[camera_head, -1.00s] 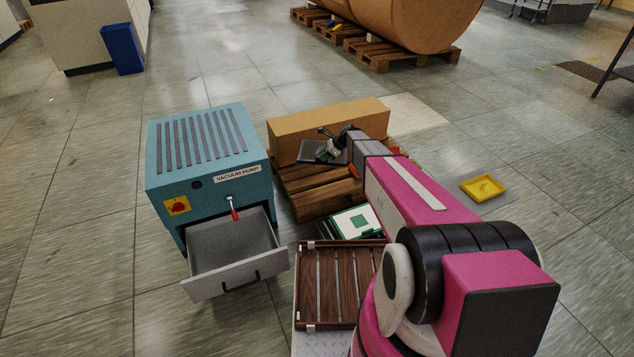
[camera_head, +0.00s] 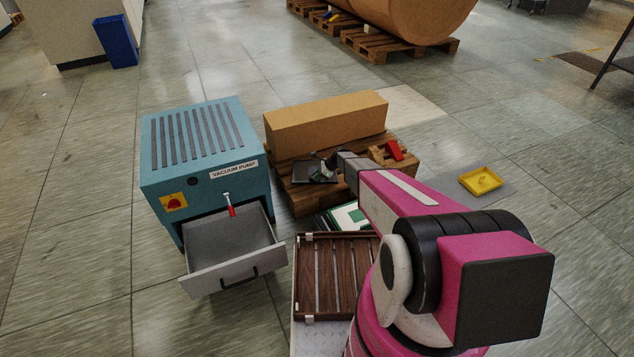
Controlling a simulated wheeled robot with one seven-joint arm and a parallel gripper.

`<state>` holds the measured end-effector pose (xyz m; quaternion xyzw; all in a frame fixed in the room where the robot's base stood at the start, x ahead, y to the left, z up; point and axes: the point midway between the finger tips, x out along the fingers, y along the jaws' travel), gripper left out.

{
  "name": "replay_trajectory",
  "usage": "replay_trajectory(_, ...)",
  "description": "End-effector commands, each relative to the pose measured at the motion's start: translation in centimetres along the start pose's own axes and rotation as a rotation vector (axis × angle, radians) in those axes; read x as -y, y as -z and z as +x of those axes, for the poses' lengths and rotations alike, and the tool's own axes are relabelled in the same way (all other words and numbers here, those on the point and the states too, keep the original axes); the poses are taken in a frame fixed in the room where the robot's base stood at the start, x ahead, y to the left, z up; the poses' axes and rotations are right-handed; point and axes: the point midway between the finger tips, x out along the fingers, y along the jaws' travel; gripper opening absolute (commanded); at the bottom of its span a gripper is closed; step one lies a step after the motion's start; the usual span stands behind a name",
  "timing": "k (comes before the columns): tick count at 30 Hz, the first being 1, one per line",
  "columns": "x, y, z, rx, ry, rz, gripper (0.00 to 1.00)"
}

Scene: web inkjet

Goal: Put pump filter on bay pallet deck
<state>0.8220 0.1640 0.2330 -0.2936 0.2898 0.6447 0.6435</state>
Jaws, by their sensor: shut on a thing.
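The bay pallet deck (camera_head: 303,202) is a brown wooden slatted pallet right of the teal vacuum pump (camera_head: 205,155). My gripper (camera_head: 325,173) is over the pallet, beside a dark flat panel (camera_head: 300,174). It is shut on a small greyish thing with some green, which I take for the pump filter (camera_head: 322,178). The filter is mostly hidden by the gripper and small in view. I cannot tell whether it touches the pallet or panel.
A long cardboard box (camera_head: 327,124) lies along the pallet's back. A red object (camera_head: 394,150) and wooden block are at its right. A green and white package (camera_head: 346,217) lies in front, above a slatted dark wooden tray (camera_head: 335,280). A yellow tray (camera_head: 480,181) is on the floor right.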

Motion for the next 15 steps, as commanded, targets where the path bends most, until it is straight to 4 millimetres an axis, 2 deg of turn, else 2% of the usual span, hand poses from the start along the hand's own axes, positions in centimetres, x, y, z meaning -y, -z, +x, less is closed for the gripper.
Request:
replay_trajectory(7,0.0,2.1,2.4,0.001,-0.001,0.001,0.00)
replay_trajectory(15,-0.1,2.2,2.5,0.001,0.000,0.000,0.00)
